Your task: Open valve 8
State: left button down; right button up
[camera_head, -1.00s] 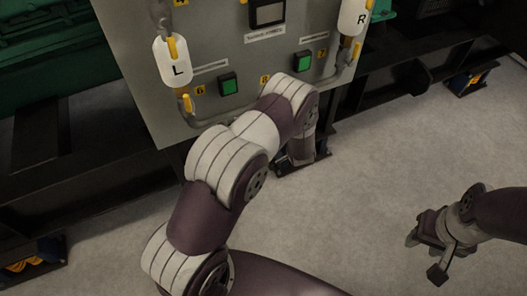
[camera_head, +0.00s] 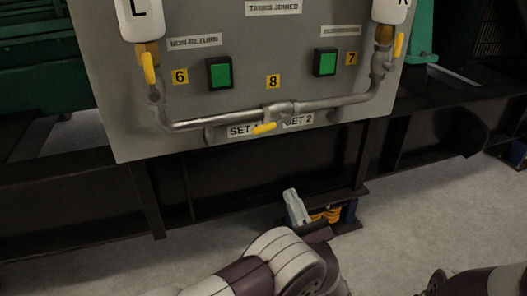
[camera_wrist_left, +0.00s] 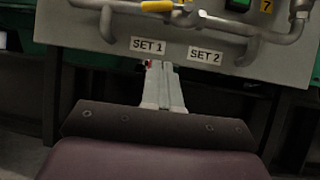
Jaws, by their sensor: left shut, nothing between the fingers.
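Valve 8 has a yellow lever (camera_head: 264,128) on the horizontal pipe low on the grey panel, under the yellow 8 label (camera_head: 273,82). The lever lies roughly along the pipe, tilted slightly, its free end to the left. It also shows at the top edge of the left wrist view (camera_wrist_left: 157,6). My left gripper (camera_head: 292,193) is shut and empty, below the panel's lower edge in the head view and apart from the lever. Its fingers (camera_wrist_left: 162,66) point toward the SET 1 and SET 2 labels in the wrist view. My right gripper's fingers are out of frame.
Yellow levers of valve 6 (camera_head: 149,67) and valve 7 (camera_head: 398,45) hang at the pipe's sides. Green buttons (camera_head: 220,73) (camera_head: 325,62) sit above the pipe. A dark frame rail (camera_head: 220,195) runs below the panel. Grey floor (camera_head: 160,262) is open in front.

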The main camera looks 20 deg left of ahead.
pick_arm(q)
jog(key=n, duration=0.2)
jog(key=b, duration=0.6)
send_near(271, 125)
jog(key=shift+w+a+r, duration=0.6)
jog(key=shift+w+a, duration=1.6)
jog(key=shift+a, duration=0.25)
jog(key=shift+n, duration=0.3)
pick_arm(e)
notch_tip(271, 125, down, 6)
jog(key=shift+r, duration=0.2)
pick_arm(q)
jog(key=shift+w, duration=0.1)
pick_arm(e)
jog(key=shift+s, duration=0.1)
